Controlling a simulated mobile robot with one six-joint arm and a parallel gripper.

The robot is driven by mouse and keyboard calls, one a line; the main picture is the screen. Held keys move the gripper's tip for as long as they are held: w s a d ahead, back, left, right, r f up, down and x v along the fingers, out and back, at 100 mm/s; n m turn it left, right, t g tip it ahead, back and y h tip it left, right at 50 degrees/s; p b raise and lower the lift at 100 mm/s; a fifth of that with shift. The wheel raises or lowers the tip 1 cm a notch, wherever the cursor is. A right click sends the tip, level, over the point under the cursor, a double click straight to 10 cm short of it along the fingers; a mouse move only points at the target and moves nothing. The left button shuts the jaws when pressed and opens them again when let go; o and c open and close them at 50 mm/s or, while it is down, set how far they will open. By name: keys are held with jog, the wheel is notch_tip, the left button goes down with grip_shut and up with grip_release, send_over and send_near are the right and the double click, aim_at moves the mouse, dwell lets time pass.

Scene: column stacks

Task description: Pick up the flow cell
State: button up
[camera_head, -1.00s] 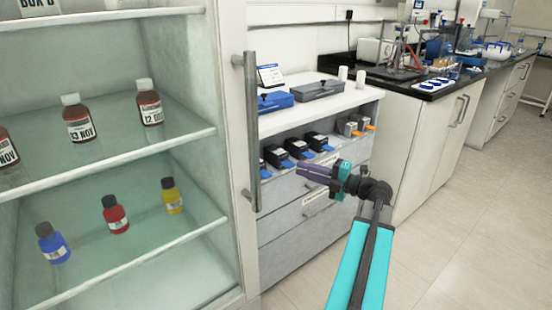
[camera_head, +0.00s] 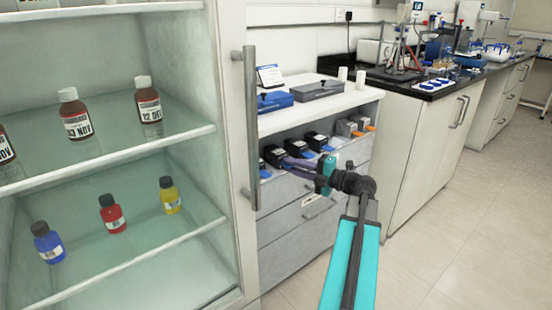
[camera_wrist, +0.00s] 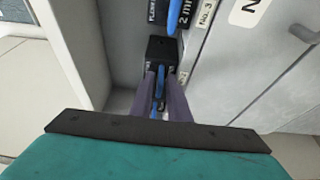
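A row of black blocks with blue tabs stands on the open shelf of the grey cabinet. The fingers are apart, one on each side of the tab. I see no clear contact with it.
The shelf's side wall (camera_wrist: 75,50) is close on the left in the wrist view. The fridge door handle (camera_head: 251,125) stands nearby. Blue and grey boxes sit on top.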

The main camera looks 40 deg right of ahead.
grip_shut()
jog(key=shift+r, duration=0.15)
jog(key=shift+s+r+p, duration=0.25)
jog(key=shift+r+p, duration=0.15)
jog(key=shift+p, duration=0.05)
notch_tip(320, 180, up, 6)
jog(key=shift+r+p, duration=0.2)
jog(key=shift+p, duration=0.9)
jog(key=s+a, duration=0.1)
jog(key=s, duration=1.8)
jog(key=shift+s+a+f+b, duration=0.2)
jog(key=shift+f+b, duration=0.05)
jog(key=shift+b, duration=0.05)
